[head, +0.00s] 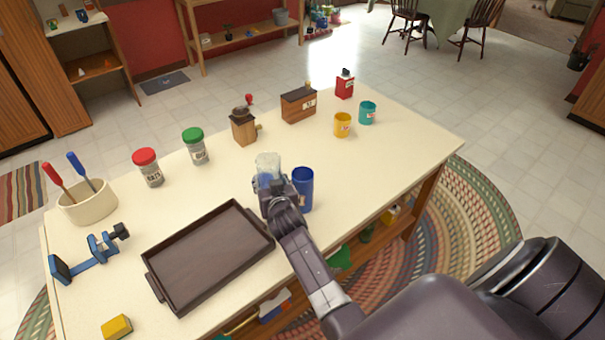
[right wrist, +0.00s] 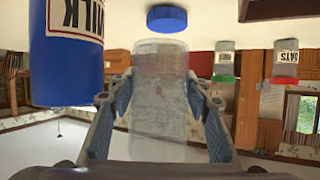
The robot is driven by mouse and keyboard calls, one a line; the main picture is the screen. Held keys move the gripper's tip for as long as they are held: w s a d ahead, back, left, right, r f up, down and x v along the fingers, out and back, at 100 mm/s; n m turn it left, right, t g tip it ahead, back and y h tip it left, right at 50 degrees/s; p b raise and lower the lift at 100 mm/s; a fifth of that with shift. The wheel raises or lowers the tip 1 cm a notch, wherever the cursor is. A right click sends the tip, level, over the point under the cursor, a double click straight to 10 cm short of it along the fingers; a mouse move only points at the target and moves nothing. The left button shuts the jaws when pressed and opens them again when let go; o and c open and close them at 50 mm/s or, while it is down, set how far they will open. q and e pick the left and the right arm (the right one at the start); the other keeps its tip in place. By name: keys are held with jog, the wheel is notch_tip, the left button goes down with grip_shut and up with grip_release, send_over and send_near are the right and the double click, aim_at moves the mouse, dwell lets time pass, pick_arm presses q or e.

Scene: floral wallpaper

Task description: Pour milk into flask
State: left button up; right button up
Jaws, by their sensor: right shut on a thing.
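A clear glass flask (head: 267,163) stands upright near the middle of the table, beside the blue milk container (head: 303,188). My right gripper (head: 268,185) is shut on the flask. In the right wrist view, which is upside down, the fingers (right wrist: 160,110) are on either side of the clear flask (right wrist: 160,75). A blue disc (right wrist: 166,18) shows by the flask's lower end; I cannot tell whether it is part of it. The milk container (right wrist: 66,60), with a white MILK label, is close beside the gripper and apart from it. My left gripper is in neither view.
A dark tray (head: 212,259) lies left of my arm. Red-lidded (head: 148,167) and green-lidded (head: 195,146) jars, a wooden grinder (head: 243,128) and a wooden box (head: 298,104) stand behind. Yellow (head: 342,125) and teal (head: 367,112) cups are at the back right. The right table end is clear.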

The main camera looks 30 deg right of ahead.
aim_at(266, 164)
jog(key=shift+r, duration=0.1)
notch_tip(266, 164, up, 5)
jog(key=p, duration=0.4)
jog(key=shift+p, duration=0.4)
